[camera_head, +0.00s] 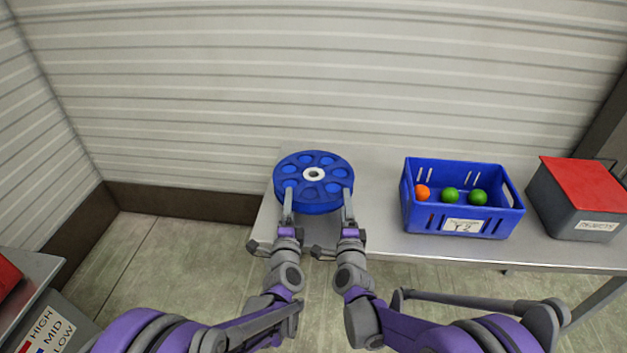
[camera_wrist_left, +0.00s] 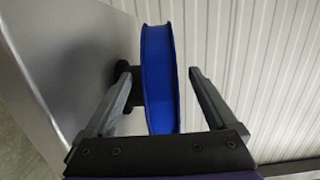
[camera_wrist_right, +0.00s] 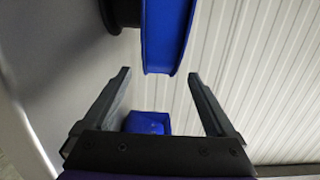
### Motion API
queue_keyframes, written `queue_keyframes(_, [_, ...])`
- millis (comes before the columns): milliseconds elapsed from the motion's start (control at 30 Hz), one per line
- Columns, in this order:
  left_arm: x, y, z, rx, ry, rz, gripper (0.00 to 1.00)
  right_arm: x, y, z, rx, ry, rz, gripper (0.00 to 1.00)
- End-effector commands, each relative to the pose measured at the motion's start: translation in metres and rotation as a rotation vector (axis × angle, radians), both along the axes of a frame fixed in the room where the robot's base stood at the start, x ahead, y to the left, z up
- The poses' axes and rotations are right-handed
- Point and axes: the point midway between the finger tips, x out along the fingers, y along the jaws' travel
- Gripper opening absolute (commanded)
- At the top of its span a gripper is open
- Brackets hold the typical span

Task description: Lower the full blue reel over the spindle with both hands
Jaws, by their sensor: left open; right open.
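The blue reel (camera_head: 314,160), with round recesses around its face, lies flat near the table's left end. A pale ring with a dark centre (camera_head: 314,174) shows at its middle; I cannot tell whether this is the spindle. In the left wrist view the reel (camera_wrist_left: 158,75) sits against a dark round base (camera_wrist_left: 128,73), raised off the table. My left gripper (camera_head: 288,198) is open, with the reel's rim between its fingers. My right gripper (camera_head: 347,198) is open at the near right rim; in its wrist view the reel's edge (camera_wrist_right: 165,40) lies just beyond the fingertips.
A blue crate (camera_head: 462,228) holding an orange ball and two green balls stands right of the reel on the grey table (camera_head: 375,170). A grey bin with a red lid (camera_head: 588,180) is at the far right. A ribbed wall stands behind.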

Motion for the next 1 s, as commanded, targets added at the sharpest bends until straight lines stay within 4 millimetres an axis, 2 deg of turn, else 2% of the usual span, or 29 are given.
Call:
queue_keyframes(33, [0.011,0.001,0.000,0.000,0.000,0.001,0.91,0.011,0.000,0.000,-0.001,0.000,-0.001,0.91])
queue_keyframes(200, [0.042,0.001,0.000,0.000,0.000,0.001,0.91,0.042,0.001,0.000,-0.001,0.001,0.000,0.91])
queue_keyframes(400, [0.066,0.001,0.000,0.000,0.001,0.000,0.91,0.066,0.001,0.000,-0.001,0.001,0.001,0.91])
queue_keyframes(567, [0.073,0.002,0.000,0.000,0.001,0.000,0.91,0.073,0.002,0.000,-0.001,0.001,0.001,0.91])
queue_keyframes(833, [0.074,0.002,0.000,0.000,0.001,0.000,0.91,0.074,0.002,0.000,-0.001,0.001,0.001,0.91])
queue_keyframes(867, [0.074,0.002,0.000,0.000,0.001,0.000,0.88,0.074,0.002,0.000,-0.001,0.001,0.001,0.88])
queue_keyframes(1000, [0.074,0.002,0.000,0.000,0.000,0.000,0.62,0.074,0.002,0.000,-0.001,0.001,0.001,0.62])
